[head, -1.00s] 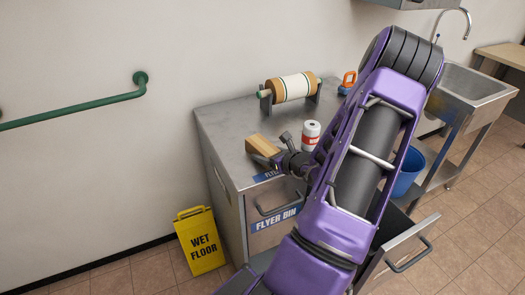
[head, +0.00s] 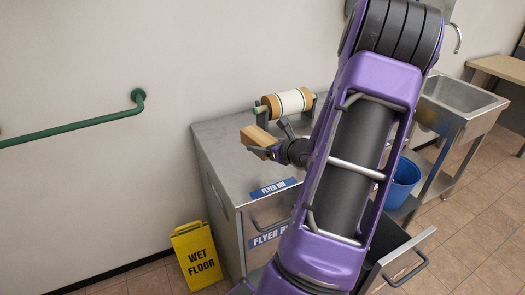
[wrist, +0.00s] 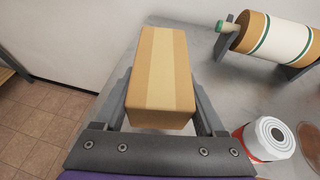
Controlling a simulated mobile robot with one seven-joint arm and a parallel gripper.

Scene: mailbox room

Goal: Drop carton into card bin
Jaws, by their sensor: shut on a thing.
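The carton (head: 257,136), a small tan box with a paler lengthwise stripe, is clamped in my gripper (head: 266,149) over the left part of the metal cabinet top. In the wrist view the carton (wrist: 160,65) sits between the two grey fingers of my gripper (wrist: 162,100), its far end pointing away. An open drawer (head: 404,258) with a handle juts from the cabinet front at the lower right, partly hidden behind my arm. No label shows on it, so I cannot tell whether it is the card bin. The front left is labelled FLYER BIN (head: 268,235).
A paper roll on a stand (head: 289,102) is at the cabinet's back. A red-and-white can (wrist: 269,138) stands right of my gripper. A yellow wet-floor sign (head: 197,256) stands left of the cabinet; a blue bucket (head: 403,182) and sink (head: 462,100) are at right.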

